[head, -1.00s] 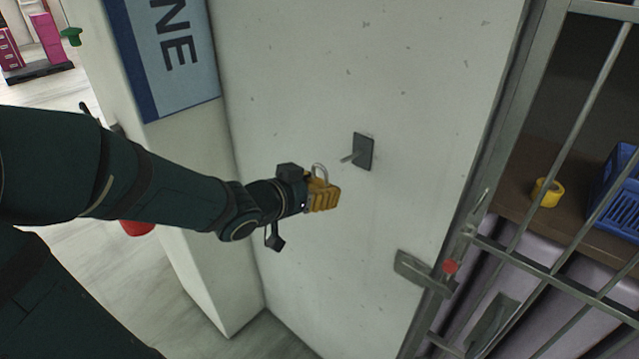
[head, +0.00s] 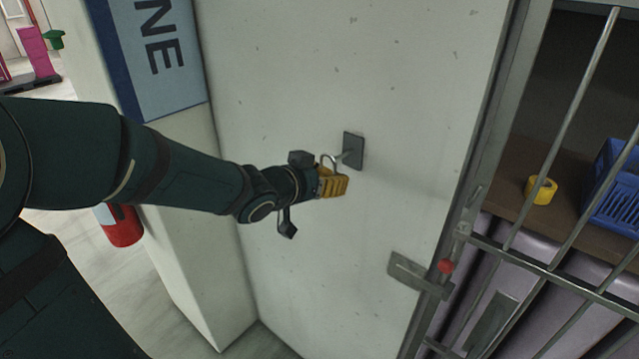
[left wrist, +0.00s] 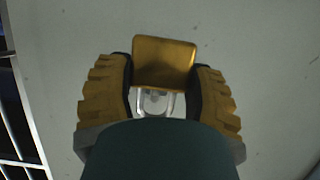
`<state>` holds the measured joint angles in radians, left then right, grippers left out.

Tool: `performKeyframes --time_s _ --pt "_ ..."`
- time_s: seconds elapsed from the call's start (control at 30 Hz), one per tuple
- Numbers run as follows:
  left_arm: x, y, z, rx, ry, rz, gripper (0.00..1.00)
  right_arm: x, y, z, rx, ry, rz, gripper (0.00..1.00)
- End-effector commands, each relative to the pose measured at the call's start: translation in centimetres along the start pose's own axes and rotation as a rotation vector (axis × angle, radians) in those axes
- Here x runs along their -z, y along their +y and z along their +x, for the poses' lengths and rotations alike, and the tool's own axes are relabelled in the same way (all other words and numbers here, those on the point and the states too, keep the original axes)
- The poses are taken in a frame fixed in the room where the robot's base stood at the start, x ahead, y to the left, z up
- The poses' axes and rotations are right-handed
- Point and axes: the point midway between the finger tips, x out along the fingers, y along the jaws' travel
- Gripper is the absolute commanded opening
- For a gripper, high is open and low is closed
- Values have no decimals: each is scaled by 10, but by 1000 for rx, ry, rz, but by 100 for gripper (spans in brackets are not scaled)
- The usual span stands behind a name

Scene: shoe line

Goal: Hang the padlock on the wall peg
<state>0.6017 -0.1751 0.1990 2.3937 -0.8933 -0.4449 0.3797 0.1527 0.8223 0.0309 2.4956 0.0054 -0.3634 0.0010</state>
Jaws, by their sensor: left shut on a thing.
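The padlock has a brass body and a grey shackle, and its shackle (head: 328,160) stands up above my left gripper (head: 333,184) in the head view. My left gripper's yellow ribbed fingers are shut on the padlock and mostly hide its body there. The left wrist view shows the padlock body (left wrist: 164,63) between the two fingers. The wall peg (head: 343,156) sticks out from a dark square plate (head: 354,150) on the pale wall. The shackle is right at the peg's tip in the picture; I cannot tell whether the peg passes through it. My right gripper is not in view.
The pale wall (head: 300,260) around the peg is clear. A barred metal gate with a latch (head: 418,276) is at right, with a yellow roll (head: 540,190) and blue crate (head: 606,190) behind it. A red extinguisher (head: 122,227) stands at left.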

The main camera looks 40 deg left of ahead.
Motion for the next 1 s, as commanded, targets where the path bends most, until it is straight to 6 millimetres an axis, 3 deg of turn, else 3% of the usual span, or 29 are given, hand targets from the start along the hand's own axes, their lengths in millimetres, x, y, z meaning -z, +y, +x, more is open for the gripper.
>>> performKeyframes --time_s 1.0 --pt "10 1 52 -2 1 0 13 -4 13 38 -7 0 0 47"
